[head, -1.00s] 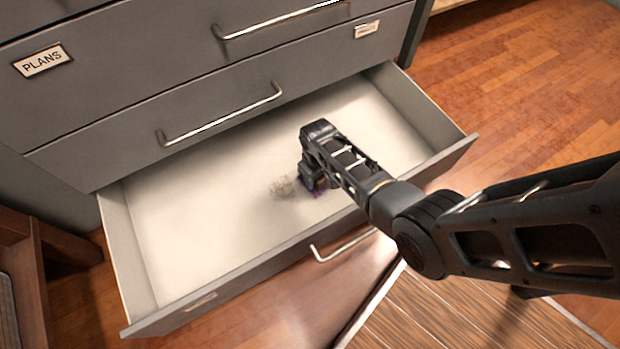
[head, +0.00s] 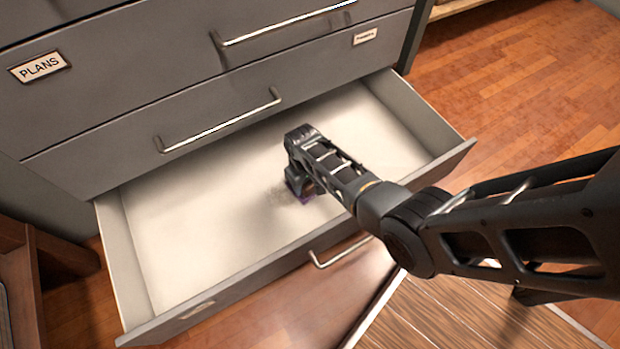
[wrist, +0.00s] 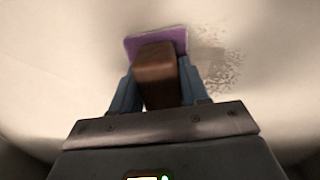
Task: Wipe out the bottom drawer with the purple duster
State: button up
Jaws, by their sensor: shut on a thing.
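The bottom drawer (head: 190,245) of a grey cabinet is pulled open, with a pale inside. My gripper (wrist: 155,88) is shut on the brown block handle of the purple duster (wrist: 180,40), seen in the wrist view. The duster's purple pad is down at the drawer floor. In the head view my wrist hides most of the duster; a sliver of purple (head: 296,188) shows. A patch of grey dust specks (wrist: 218,68) lies right beside the pad in the wrist view. In the head view the dust (head: 283,196) is a faint smudge left of the duster.
Closed drawers (head: 150,115) with metal handles stand above the open one. The drawer's side walls and front panel (head: 240,285) bound the space. A brown wooden piece (head: 45,255) stands at the left. The left part of the drawer is clear.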

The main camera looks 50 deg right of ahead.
jog(key=shift+w+a, duration=0.4)
jog(key=shift+a, duration=0.8)
jog(key=shift+w+a, duration=0.4)
jog(key=shift+a, duration=0.85)
jog(key=shift+w+a, duration=0.4)
jog(key=shift+a, duration=0.8)
